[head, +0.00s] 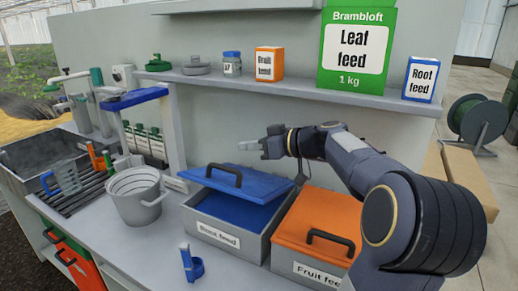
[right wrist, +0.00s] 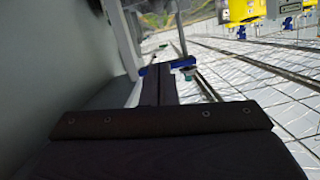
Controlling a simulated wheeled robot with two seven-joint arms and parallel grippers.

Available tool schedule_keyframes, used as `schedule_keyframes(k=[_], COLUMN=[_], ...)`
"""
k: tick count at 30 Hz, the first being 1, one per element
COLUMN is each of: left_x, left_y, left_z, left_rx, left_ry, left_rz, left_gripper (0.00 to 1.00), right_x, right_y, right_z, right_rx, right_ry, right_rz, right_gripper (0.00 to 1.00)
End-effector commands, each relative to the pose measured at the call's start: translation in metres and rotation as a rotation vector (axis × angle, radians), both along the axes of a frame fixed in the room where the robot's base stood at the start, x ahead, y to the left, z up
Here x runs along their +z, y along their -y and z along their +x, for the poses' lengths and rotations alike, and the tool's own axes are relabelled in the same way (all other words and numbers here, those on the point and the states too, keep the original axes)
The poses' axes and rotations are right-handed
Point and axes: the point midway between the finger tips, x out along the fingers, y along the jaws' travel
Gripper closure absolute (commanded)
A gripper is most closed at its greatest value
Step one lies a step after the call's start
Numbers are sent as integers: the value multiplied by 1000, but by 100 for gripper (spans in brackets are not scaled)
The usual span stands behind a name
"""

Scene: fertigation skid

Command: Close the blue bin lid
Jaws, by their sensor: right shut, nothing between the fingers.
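The blue lid (head: 262,184) with a black handle (head: 224,175) sits raised and tilted over the grey bin labelled "Root feed" (head: 217,234). A gap shows along the front, with the blue inside (head: 238,210) visible below the lid. My right gripper (head: 243,146) is shut and empty. In the head view it appears above and behind the lid, in front of the grey back wall, apart from the lid. Its dark fingers also show in the right wrist view (right wrist: 160,85), where the lid cannot be made out. My left gripper is out of view.
An orange-lidded "Fruit feed" bin (head: 318,225) stands just right of the blue-lidded one. A grey bucket (head: 137,195) is on the left, and a small blue item (head: 191,264) lies in front. A shelf (head: 290,86) with feed boxes and jars runs above my right gripper.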

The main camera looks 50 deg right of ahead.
Motion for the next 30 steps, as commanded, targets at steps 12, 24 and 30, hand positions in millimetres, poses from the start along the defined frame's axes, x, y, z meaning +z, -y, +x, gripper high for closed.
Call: schedule_keyframes(k=[12, 24, 30], left_x=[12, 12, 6], left_y=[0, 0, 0], left_z=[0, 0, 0], left_rx=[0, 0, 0], left_ry=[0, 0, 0], left_rz=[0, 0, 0], left_gripper=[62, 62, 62], right_x=[-40, -52, -56], right_y=[-20, -22, -22], right_z=[44, 43, 43], right_rx=[-1, 0, 0], right_ry=[-4, -1, 1], right_rz=[4, 1, -5], right_gripper=[100, 100, 100])
